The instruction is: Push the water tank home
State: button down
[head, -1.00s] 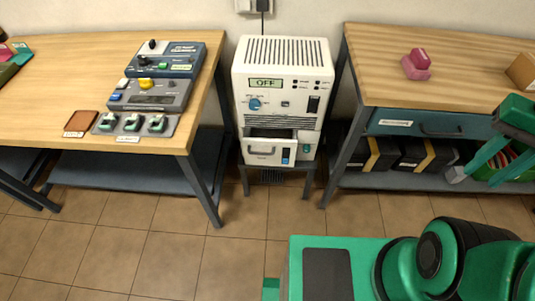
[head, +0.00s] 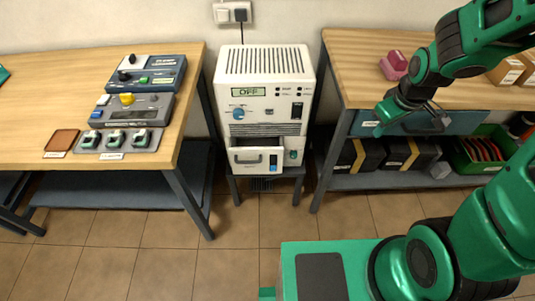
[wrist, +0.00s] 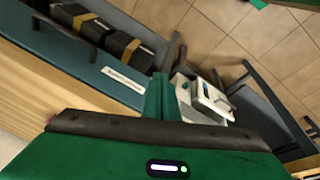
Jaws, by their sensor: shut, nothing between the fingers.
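The water tank (head: 249,163) is a white drawer with a handle and a blue level window, low in the white machine (head: 265,62). It sticks out from its bay towards the front. In the wrist view, the tank (wrist: 212,98) shows just right of the fingers, partly hidden by them and my gripper body. My gripper (head: 380,124) is to the right of the machine, in front of the right bench's drawer, apart from the tank. It also shows in the wrist view (wrist: 160,78), with the fingers together and empty.
The machine's display reads OFF. The left bench (head: 60,90) carries control boxes. The right bench (head: 365,55) holds a pink block (head: 394,66) and has a blue drawer (head: 460,122), with black-and-yellow boxes (head: 404,152) below. The tiled floor before the machine is clear.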

jog(key=w+a+f+n+t+y, duration=0.1)
jog(key=w+a+f+n, duration=0.4)
jog(key=a+f, duration=0.3)
jog(key=n+t+y, duration=0.2)
jog(key=n+y, duration=0.2)
jog(key=n, duration=0.3)
send_near(262, 155)
notch_tip(262, 155, down, 3)
jog(key=s+a, duration=0.1)
jog(key=s, duration=0.1)
jog(key=shift+w+a+f, duration=0.1)
jog(key=shift+w+f, duration=0.1)
jog(key=shift+w, duration=0.9)
jog(key=shift+w+a+f, duration=0.1)
jog(key=shift+w+f, duration=0.05)
jog(key=shift+w, duration=1)
